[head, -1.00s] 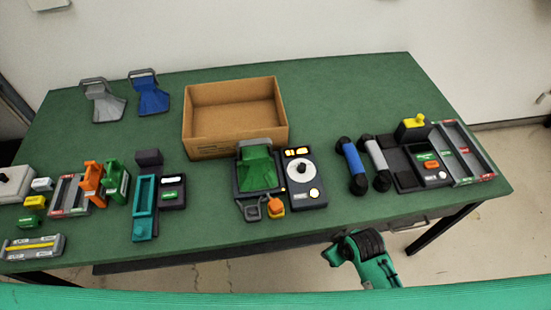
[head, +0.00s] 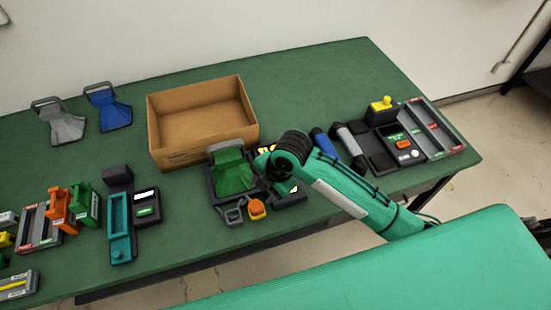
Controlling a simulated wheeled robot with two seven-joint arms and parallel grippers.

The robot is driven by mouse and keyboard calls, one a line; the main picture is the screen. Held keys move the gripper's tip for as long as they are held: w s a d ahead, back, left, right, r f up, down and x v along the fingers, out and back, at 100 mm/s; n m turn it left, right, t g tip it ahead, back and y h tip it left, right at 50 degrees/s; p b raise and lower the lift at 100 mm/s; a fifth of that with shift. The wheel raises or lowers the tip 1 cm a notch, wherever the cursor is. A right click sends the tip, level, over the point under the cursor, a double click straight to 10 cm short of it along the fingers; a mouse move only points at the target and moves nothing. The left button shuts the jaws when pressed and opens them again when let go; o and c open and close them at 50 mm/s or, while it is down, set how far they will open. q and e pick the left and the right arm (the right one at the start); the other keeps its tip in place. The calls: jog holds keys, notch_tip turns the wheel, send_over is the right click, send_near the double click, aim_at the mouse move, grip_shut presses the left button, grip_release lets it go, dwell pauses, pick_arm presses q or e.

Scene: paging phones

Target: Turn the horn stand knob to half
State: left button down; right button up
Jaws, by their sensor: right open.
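The horn stand is a dark base holding a green horn (head: 232,173), just in front of the cardboard box. A dark panel (head: 291,200) with lit yellow-white patches adjoins it on the right. The knob on this panel is hidden behind my right arm and gripper, so its setting cannot be seen. My right gripper (head: 276,187) is over the panel, pointing down. It is open; whether its fingers touch the knob cannot be told. My left gripper is not in view.
An open, empty cardboard box (head: 160,137) stands behind the stand. An orange piece (head: 257,209) and a grey loop (head: 233,215) lie in front of it. Blue (head: 323,143) and grey (head: 348,145) handsets lie to the right. Grey (head: 63,125) and blue (head: 110,110) horns stand at back left.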

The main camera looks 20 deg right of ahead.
jog(key=w+d+r+n+g+h, duration=0.25)
jog(key=w+d+r+n, duration=0.45)
jog(key=w+r+n, duration=0.5)
jog(key=shift+n+t+h, duration=0.35)
jog(key=shift+n, duration=0.45)
jog(key=f+p, duration=0.1)
jog(key=f, duration=0.4)
jog(key=f+p, duration=0.1)
jog(key=f, duration=0.5)
jog(key=s+f+p, duration=0.1)
jog(key=f, duration=0.4)
jog(key=shift+f, duration=0.4)
jog(key=shift+c, duration=0.5)
jog(key=c, duration=0.9)
